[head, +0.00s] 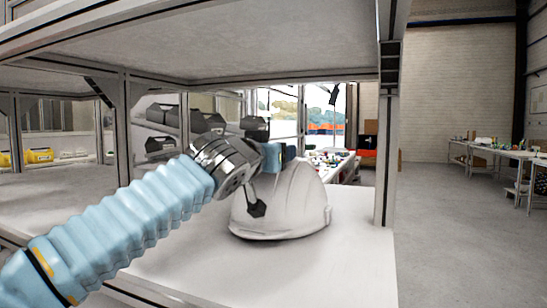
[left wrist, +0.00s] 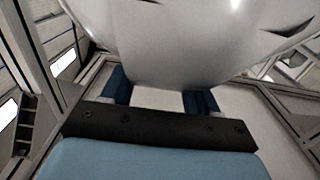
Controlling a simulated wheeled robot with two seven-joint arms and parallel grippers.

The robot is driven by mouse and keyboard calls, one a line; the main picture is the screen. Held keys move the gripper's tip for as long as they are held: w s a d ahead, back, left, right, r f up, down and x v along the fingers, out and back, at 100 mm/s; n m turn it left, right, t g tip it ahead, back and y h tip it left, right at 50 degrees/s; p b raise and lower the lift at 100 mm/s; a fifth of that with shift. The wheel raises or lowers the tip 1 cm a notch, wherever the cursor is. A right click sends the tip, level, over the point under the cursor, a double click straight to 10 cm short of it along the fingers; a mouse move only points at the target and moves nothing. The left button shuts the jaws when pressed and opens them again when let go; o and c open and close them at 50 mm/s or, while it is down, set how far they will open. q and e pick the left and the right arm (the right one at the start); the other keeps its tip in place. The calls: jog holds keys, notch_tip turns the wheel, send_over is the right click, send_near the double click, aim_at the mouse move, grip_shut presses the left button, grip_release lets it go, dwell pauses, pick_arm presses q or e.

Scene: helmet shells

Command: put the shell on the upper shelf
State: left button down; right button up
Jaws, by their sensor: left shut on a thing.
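A white helmet shell (head: 295,205) is on, or just above, the white shelf board (head: 340,270), dome up, with its brim near the board; I cannot tell if it touches. My left gripper (head: 262,182) reaches it from the left and is shut on the shell. The fingertips are largely hidden in the head view. In the left wrist view the shell (left wrist: 185,40) fills the top, and the two blue fingers of the gripper (left wrist: 160,92) meet its near edge. My right gripper is not in view.
A wide grey board (head: 250,45) lies overhead, above the shell and my arm. A metal post (head: 386,140) stands right of the shell. Bins and yellow boxes (head: 38,156) stand at the back left. Open floor (head: 460,240) and tables (head: 495,152) are at the right.

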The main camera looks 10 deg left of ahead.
pick_arm(q)
jog(key=shift+f, duration=0.1)
jog(key=shift+c, duration=1.4)
grip_release()
jog(key=s+a+b, duration=0.2)
jog(key=s+b, duration=0.1)
jog(key=s, duration=0.9)
jog(key=shift+a, duration=0.2)
